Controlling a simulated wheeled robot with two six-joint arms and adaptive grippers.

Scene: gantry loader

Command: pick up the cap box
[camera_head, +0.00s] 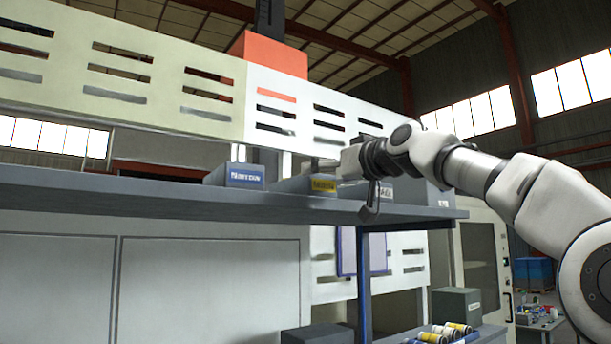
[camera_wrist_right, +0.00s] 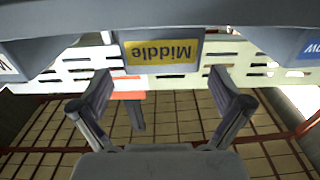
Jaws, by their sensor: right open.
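The left box (camera_head: 232,176) has a blue label that seems to read "Narrow". The middle box (camera_head: 303,184) has a yellow label; in the right wrist view this box (camera_wrist_right: 199,58) reads "Middle", upside down. The right box (camera_head: 413,189) has a white label and is partly hidden by my arm. My right gripper (camera_head: 371,192) is at the shelf front. In its wrist view the gripper (camera_wrist_right: 160,88) is open and empty, with the middle box beyond its fingers. My left gripper is out of view.
The long grey-blue shelf (camera_head: 120,190) has a front edge close below my gripper. A pale slotted gantry beam (camera_head: 200,95) runs behind the boxes. Below right are a dark green box (camera_head: 456,305) and several yellow-and-white cylinders (camera_head: 440,333). The shelf's left part is clear.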

